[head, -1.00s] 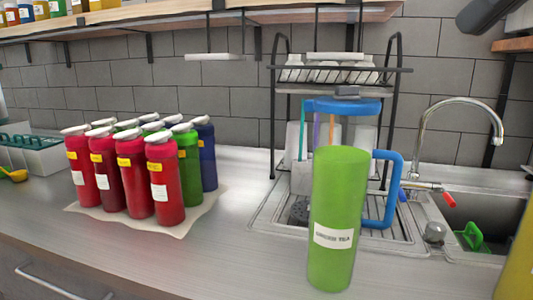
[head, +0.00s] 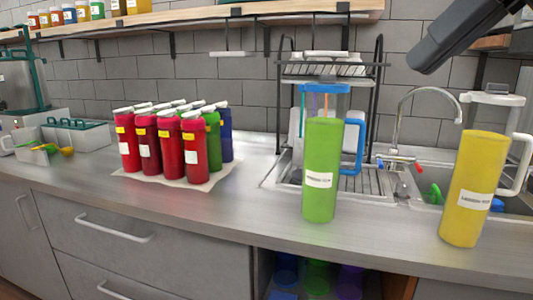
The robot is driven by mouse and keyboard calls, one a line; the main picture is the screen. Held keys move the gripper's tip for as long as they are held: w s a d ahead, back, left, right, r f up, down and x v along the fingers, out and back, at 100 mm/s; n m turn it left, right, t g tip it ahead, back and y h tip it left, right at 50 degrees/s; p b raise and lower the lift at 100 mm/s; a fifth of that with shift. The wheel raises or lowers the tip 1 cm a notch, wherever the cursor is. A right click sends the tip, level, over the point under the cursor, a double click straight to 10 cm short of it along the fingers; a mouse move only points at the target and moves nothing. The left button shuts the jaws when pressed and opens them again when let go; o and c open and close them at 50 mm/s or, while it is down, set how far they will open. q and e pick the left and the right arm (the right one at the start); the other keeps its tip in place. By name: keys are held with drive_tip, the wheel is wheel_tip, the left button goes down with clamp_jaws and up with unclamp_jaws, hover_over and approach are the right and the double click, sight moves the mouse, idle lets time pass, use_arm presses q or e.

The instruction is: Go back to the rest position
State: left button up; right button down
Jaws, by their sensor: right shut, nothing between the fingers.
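My right gripper (head: 432,57) is at the top right of the head view, raised above the counter near the tap. It is a dark gripper, shut and empty, and touches nothing. A green labelled cup (head: 322,180) stands upright on the steel counter (head: 262,222) right of the middle. A yellow labelled cup (head: 473,190) stands upright at the right, below the gripper and apart from it. My left gripper is not in view.
Several red, green and blue bottles (head: 193,152) stand on a mat at the left. A blue-lidded pitcher (head: 354,142), a dish rack (head: 377,90), a tap (head: 402,110) and a sink fill the back right. A shelf (head: 225,28) runs above. The counter front is clear.

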drive_tip(key=a+f+m+g+y, duration=1)
drive_tip(key=a+g+y, duration=0.2)
drive_tip(key=a, duration=0.2)
drive_tip(key=w+d+f+m+t+y, duration=0.1)
drive_tip(key=w+d+f+m+t, duration=0.35)
drive_tip(key=m+t, duration=0.9)
drive_tip(key=w+d+f+m+t+y, duration=0.15)
drive_tip(key=w+f+m+t, duration=0.55)
drive_tip(key=m, duration=1.4)
drive_tip(key=d+f+m+t+h, duration=0.35)
drive_tip(key=f+m+h, duration=0.55)
drive_tip(key=f+m, duration=0.4)
drive_tip(key=s+d+f+m+g+h, duration=0.1)
drive_tip(key=s+f+m+g+h, duration=0.1)
drive_tip(key=s+f+m, duration=0.3)
drive_tip(key=s+d+f+m+g+h, duration=0.2)
drive_tip(key=s+f+m+g+h, duration=0.1)
drive_tip(key=f, duration=1)
drive_tip(key=s+d+f+m+g+h, duration=0.2)
drive_tip(key=s+f+m+g+h, duration=0.1)
drive_tip(key=s+f+m, duration=0.4)
wheel_tip(320, 180, down, 2)
drive_tip(key=shift+s+f+g, duration=0.2)
drive_tip(key=shift+s+g, duration=0.2)
drive_tip(key=shift+s, duration=0.6)
